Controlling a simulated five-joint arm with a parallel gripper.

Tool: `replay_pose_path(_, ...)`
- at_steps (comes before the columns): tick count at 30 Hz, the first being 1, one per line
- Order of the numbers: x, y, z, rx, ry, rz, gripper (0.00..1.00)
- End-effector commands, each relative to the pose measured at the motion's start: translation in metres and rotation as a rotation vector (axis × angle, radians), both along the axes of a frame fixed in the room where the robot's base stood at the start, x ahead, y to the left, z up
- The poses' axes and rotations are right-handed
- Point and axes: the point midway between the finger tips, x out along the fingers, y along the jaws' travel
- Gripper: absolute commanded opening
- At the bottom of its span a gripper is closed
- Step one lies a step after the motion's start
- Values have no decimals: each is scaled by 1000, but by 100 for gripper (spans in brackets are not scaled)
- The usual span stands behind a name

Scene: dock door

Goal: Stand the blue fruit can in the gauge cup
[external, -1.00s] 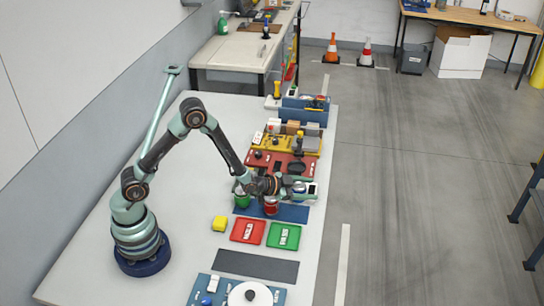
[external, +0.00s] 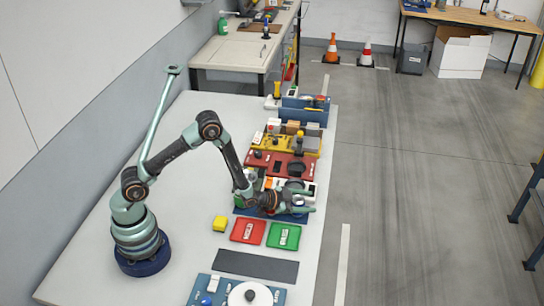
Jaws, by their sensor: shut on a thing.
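My gripper (external: 301,203) reaches out low over the right end of the dark blue mat (external: 243,211), its two fingers pointing right. It is shut on what looks like the blue fruit can (external: 299,201). Only a round grey top and a little blue show between the fingers. I cannot tell whether the can touches the mat. The gauge cup cannot be made out for sure; a dark round shape (external: 296,184) shows just behind the gripper.
Behind stand a dark red tray (external: 256,166) and a yellow tray (external: 258,141).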

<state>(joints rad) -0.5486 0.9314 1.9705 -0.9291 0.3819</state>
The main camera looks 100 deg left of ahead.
Motion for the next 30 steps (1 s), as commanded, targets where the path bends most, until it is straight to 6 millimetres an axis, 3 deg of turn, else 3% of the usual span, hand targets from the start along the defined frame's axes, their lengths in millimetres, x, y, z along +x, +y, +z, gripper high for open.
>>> replay_pose_path(1,0,0,-2,0,1,0,68)
replay_pose_path(3,0,0,-1,0,0,0,94)
replay_pose_path(17,-4,-3,1,0,-1,0,94)
replay_pose_path(30,-60,-33,34,2,0,5,94)
